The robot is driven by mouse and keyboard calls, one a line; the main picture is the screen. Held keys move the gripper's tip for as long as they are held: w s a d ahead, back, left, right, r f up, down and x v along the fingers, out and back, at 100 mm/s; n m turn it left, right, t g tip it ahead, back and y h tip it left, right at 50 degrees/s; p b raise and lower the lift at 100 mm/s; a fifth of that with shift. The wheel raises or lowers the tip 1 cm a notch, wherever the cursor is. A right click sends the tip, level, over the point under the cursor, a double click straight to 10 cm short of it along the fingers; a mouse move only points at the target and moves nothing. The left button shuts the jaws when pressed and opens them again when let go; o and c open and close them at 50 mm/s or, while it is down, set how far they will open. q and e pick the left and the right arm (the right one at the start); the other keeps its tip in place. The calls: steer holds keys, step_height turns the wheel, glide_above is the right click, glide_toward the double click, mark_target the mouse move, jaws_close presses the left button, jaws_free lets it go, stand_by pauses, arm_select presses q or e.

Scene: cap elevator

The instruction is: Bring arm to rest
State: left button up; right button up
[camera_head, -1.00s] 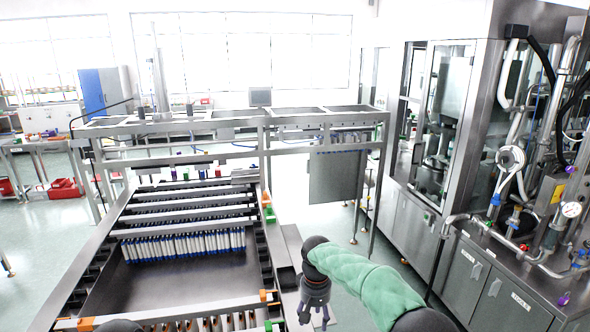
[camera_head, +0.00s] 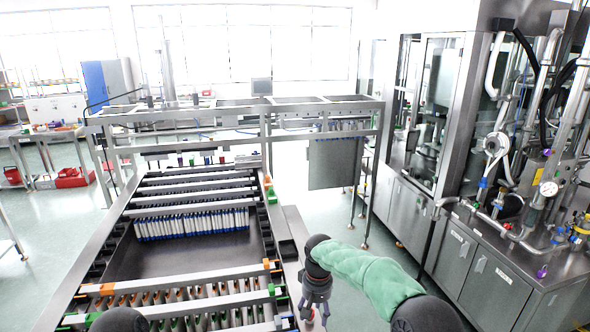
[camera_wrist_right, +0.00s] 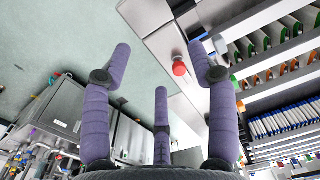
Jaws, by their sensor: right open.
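My right arm, in a green sleeve (camera_head: 365,272), comes in from the lower right in the head view. My right gripper (camera_head: 314,312) hangs down beside the right edge of the conveyor frame. In the right wrist view its purple fingers (camera_wrist_right: 160,85) are spread apart with nothing between them. The gripper is open and empty. Of my left arm only a dark rounded part (camera_head: 119,320) shows at the bottom edge; the left gripper is not in view.
The conveyor frame (camera_head: 80,262) holds a row of white and blue tubes (camera_head: 192,224). A red button (camera_wrist_right: 179,68) shows near the fingers in the wrist view. Steel machine cabinets (camera_head: 490,280) stand at the right. Pale floor (camera_head: 345,240) is clear between conveyor and cabinets.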

steer(key=s+d+f+y, duration=0.1)
steer(key=s+f, duration=0.2)
steer(key=f, duration=0.4)
steer(key=s+d+f+m+y, duration=0.1)
steer(key=s+f, duration=0.2)
steer(key=f, duration=0.4)
steer(key=s+d+f, duration=0.1)
steer(key=s+f, duration=0.3)
steer(key=f, duration=0.3)
steer(key=s+d+f+m+y, duration=0.15)
steer(key=s+f, duration=0.35)
steer(key=s, duration=0.7)
steer(key=s+d+f+m, duration=0.1)
steer(key=s+f+m, duration=0.25)
steer(key=s, duration=0.85)
arm_select(q)
step_height(320, 180, down, 20)
steer(key=b, duration=2)
steer(key=shift+w, duration=0.25)
arm_select(e)
step_height(320, 180, down, 19)
steer(key=w+a+n, duration=0.1)
steer(key=shift+w+a+r+t, duration=0.15)
steer(key=shift+w+a+t, duration=0.05)
steer(key=shift+w+t, duration=0.1)
